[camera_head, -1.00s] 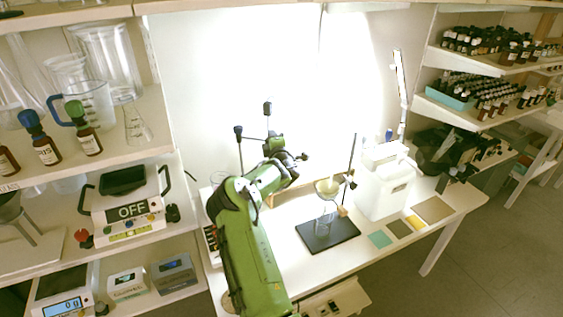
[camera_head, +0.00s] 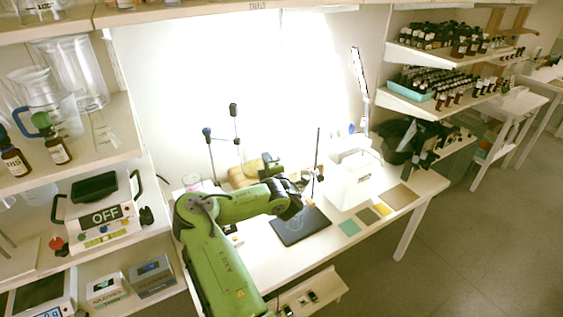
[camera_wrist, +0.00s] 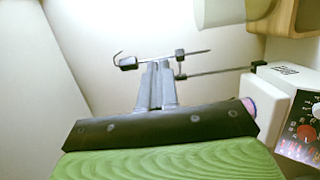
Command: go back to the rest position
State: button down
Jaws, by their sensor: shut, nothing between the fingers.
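My gripper (camera_wrist: 158,72) shows in the wrist view with its two grey fingers together and nothing between them. In the head view, my green arm bends over the white bench (camera_head: 262,268), and its dark wrist end is in front of the stand with the black base plate (camera_head: 292,228). The fingers cannot be made out there. In the wrist view, a thin metal rod with dark clamps (camera_wrist: 180,58) lies behind the fingertips; I cannot tell whether they touch.
A white box-shaped device (camera_head: 352,185) stands right of the stand. Coloured square mats (camera_head: 398,196) lie near it. At left, shelves hold a hotplate marked OFF (camera_head: 103,222) and bottles. Bottle rows (camera_head: 440,85) fill the right shelves. The floor (camera_head: 460,250) at right is clear.

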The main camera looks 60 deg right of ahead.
jog(key=s+a+p, duration=0.1)
jog(key=s+p, duration=0.1)
jog(key=s, duration=0.4)
jog(key=shift+a+r, duration=0.2)
